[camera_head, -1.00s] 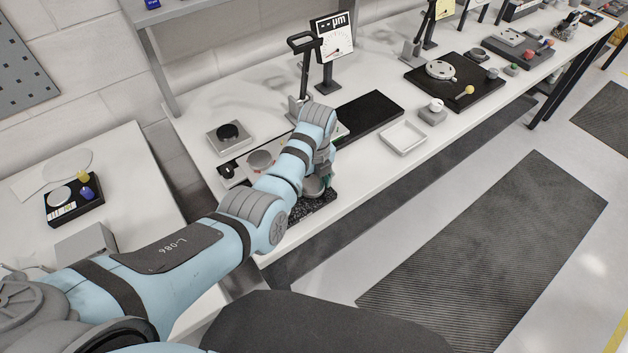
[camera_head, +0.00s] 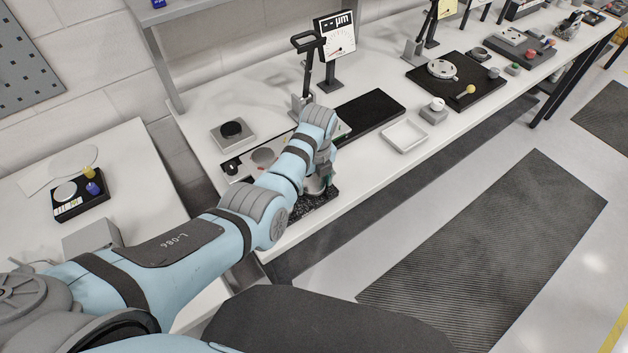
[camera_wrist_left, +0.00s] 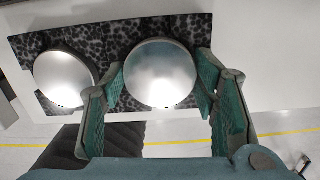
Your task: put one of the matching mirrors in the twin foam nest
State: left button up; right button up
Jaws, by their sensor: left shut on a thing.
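The twin foam nest (camera_wrist_left: 115,33) is a dark speckled block near the table's front edge; it also shows in the head view (camera_head: 322,205), partly hidden by my arm. A round silver mirror (camera_wrist_left: 63,78) lies at its left in the wrist view. My left gripper (camera_wrist_left: 162,88) is shut on a second round silver mirror (camera_wrist_left: 160,73), with one green-padded finger on each side. This mirror is over the right part of the nest; I cannot tell whether it is fully seated. My left gripper also shows in the head view (camera_head: 318,182). My right gripper is not in view.
A fixture with a reddish disc (camera_head: 264,156) is behind my forearm. A gauge (camera_head: 336,36) stands at the back. A black mat (camera_head: 368,114) and a white tray (camera_head: 404,135) lie to the right. A small black box (camera_head: 80,196) sits on the left table.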

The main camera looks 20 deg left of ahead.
pick_arm(q)
jog(key=shift+s+f, duration=0.5)
jog(key=shift+f, duration=0.1)
jog(key=shift+s+d+f, duration=0.1)
jog(key=shift+s+f, duration=0.05)
jog(key=shift+s, duration=0.05)
jog(key=o, duration=1.5)
jog(key=shift+w+f, duration=0.1)
jog(key=shift+o, duration=1.2)
jog(key=shift+w+f, duration=0.15)
jog(key=shift+w, duration=0.05)
jog(key=shift+w+f, duration=0.15)
jog(key=shift+w, duration=0.15)
jog(key=shift+s+r, duration=0.15)
jog(key=shift+r, duration=0.1)
